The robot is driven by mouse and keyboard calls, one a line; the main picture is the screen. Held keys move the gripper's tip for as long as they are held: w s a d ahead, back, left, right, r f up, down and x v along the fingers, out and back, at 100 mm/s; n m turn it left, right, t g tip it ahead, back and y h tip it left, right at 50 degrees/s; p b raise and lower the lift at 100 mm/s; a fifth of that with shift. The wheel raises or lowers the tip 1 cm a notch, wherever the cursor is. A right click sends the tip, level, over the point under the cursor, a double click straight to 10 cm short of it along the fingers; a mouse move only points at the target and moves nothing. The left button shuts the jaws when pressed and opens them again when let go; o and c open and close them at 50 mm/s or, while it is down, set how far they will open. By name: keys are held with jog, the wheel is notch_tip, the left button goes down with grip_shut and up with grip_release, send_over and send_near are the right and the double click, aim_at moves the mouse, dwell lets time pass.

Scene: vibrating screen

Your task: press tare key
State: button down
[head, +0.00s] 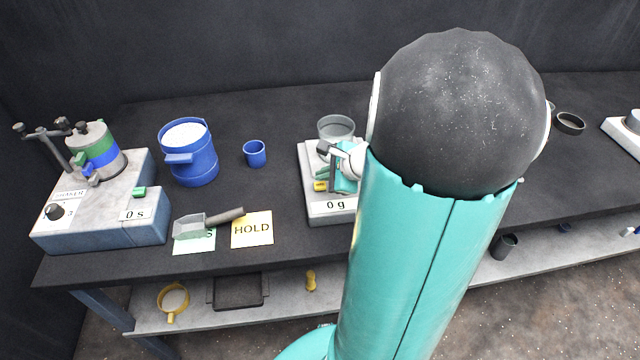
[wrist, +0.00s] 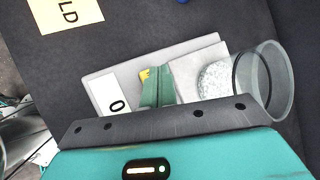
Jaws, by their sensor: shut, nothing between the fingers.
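The balance (head: 312,205) is a pale flat box on the bench with a "0 g" display (head: 336,205); it also shows in the wrist view (wrist: 98,77). A small yellow key (head: 320,186) sits on its top behind the display. In the wrist view the yellow key (wrist: 144,75) shows at the fingertips, partly hidden by them. My gripper (wrist: 157,72) is shut and empty, its green fingers pointing at the balance top by the key. I cannot tell whether they touch it. A clear grey cup (head: 336,128) is at the back of the balance.
Left of the balance are a small blue cup (head: 255,154), a blue bucket (head: 188,155) of white material, a scoop (head: 205,223), a "HOLD" card (head: 252,229) and a shaker (head: 100,215). My arm hides the bench to the right of the balance.

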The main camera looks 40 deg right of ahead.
aim_at(324, 187)
jog(key=shift+f, duration=0.1)
jog(key=shift+f, duration=0.35)
jog(key=shift+f, duration=0.45)
dwell(0.7)
dwell(0.3)
jog(key=shift+r, duration=0.9)
jog(key=shift+r, duration=2.5)
